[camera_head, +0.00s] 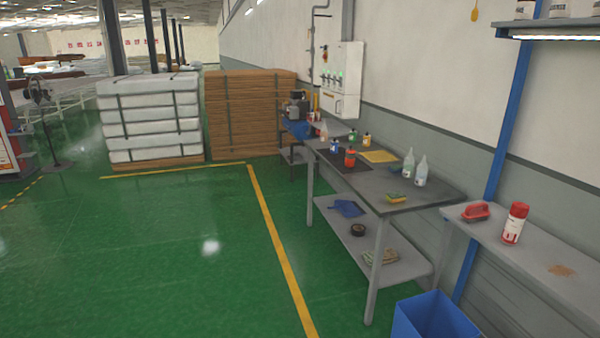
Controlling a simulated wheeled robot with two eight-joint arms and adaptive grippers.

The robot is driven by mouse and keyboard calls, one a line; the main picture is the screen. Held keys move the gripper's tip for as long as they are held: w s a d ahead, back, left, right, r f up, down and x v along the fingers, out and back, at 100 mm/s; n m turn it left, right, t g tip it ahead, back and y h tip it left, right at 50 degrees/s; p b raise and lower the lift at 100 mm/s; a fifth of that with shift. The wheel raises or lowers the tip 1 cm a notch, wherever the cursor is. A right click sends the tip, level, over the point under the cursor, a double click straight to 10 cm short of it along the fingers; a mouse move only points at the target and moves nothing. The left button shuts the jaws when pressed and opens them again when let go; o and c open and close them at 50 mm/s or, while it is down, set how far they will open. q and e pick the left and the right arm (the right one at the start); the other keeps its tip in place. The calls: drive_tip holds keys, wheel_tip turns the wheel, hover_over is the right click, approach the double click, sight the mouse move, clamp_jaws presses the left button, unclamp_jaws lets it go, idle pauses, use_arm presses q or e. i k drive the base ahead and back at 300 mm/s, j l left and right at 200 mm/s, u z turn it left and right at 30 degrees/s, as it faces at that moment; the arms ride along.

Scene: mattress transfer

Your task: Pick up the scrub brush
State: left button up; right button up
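A red scrub brush (475,212) with a handle on top lies on the grey bench (540,248) at the right, near that bench's left end. A red and white canister (515,223) stands upright just to the right of the brush. Neither of my grippers shows in the head view, so nothing is seen touching the brush.
A grey worktable (440,192) with bottles and a sponge (397,198) stands left of the bench. A blue bin (435,318) is on the floor below. A blue post (508,110) rises behind the brush. The green floor (180,250) at left is clear.

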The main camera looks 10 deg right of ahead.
sight(476, 212)
drive_tip(key=i+z, duration=0.75)
drive_tip(key=i, duration=0.25)
drive_tip(key=i+j+z, duration=0.25)
drive_tip(key=i+z, duration=0.15)
drive_tip(key=i, duration=0.05)
